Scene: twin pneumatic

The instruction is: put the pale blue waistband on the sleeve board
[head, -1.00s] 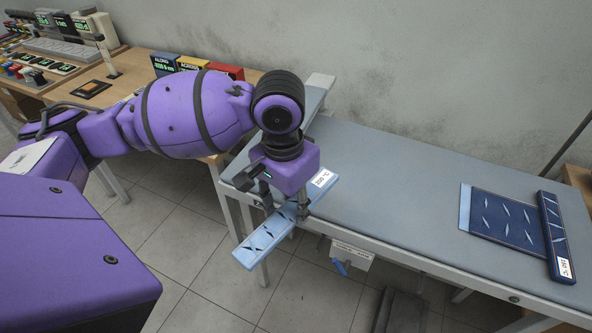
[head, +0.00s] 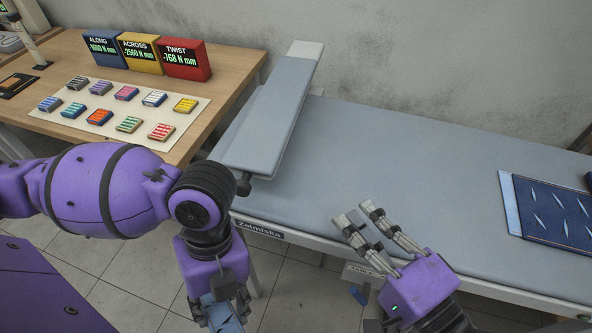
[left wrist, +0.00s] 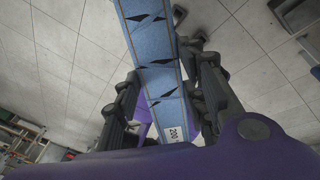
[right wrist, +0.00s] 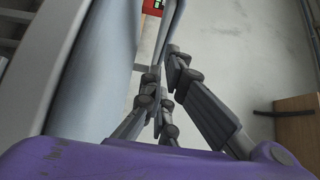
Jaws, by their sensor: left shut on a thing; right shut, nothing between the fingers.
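The pale blue waistband (left wrist: 152,45), with dark diamond marks and a 200 °C label, lies between the fingers of my left gripper (left wrist: 165,90). In the head view my left gripper (head: 225,303) is shut on the waistband (head: 222,322) in front of the table, and most of the band is out of frame below. The grey padded sleeve board (head: 272,115) stands at the table's left end, beyond and right of my left arm. My right gripper (head: 360,215) is shut and empty over the table's front edge, right of the board. Its fingers (right wrist: 168,85) also show in the right wrist view.
The grey padded table (head: 400,165) is mostly clear. A dark blue panel with pale marks (head: 560,212) lies at its right. A wooden desk (head: 60,60) at left holds yellow (head: 140,55), blue (head: 95,45) and red (head: 184,60) readout boxes and several coloured blocks.

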